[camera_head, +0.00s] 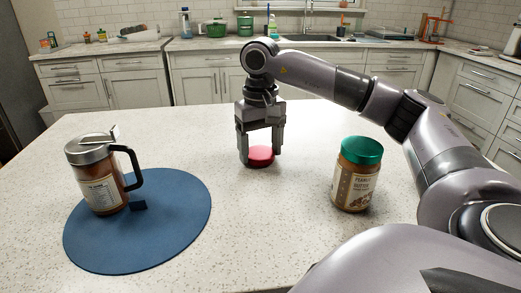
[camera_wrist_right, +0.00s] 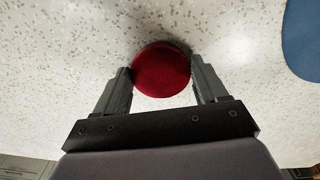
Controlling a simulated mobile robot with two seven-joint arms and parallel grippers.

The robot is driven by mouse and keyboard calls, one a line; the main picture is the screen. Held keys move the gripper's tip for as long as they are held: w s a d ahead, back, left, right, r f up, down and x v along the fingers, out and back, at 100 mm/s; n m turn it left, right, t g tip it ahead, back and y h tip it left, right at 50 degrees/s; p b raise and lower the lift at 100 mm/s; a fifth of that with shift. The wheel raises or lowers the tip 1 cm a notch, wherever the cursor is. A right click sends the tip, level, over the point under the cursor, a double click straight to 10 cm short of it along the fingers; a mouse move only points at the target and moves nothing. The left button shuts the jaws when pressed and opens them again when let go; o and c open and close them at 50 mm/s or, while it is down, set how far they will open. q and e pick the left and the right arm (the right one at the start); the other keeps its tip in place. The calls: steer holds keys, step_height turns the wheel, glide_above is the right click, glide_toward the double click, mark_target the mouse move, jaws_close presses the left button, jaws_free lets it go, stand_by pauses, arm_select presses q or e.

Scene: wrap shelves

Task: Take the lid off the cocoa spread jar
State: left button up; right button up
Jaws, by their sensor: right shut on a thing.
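A round red lid (camera_head: 260,156) is low at the table top, between the fingers of my right gripper (camera_head: 259,158). The gripper points down and is shut on the lid, one finger on each side. In the right wrist view the red lid (camera_wrist_right: 161,69) sits between the fingertips (camera_wrist_right: 162,84). No jar shows under it, and I cannot tell whether it touches the table. No jar has a label I can read as cocoa spread. My left gripper is out of view.
A peanut butter jar (camera_head: 355,185) with a green lid stands right of my gripper. A brown-filled jug (camera_head: 103,190) with a metal lid and black handle stands on a round blue mat (camera_head: 180,235) at left. The table (camera_head: 265,225) between them is clear.

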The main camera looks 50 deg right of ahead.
mark_target(260, 153)
steer(key=shift+f, duration=0.25)
steer(key=shift+f, duration=0.15)
steer(key=o, duration=1.2)
steer(key=shift+c, duration=0.2)
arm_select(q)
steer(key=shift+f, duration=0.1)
arm_select(e)
steer(key=shift+r, duration=0.2)
arm_select(q)
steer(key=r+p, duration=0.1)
steer(key=p, duration=0.1)
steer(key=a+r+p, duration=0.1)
steer(key=p, duration=0.1)
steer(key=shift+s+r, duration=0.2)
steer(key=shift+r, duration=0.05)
arm_select(e)
step_height(260, 153, up, 12)
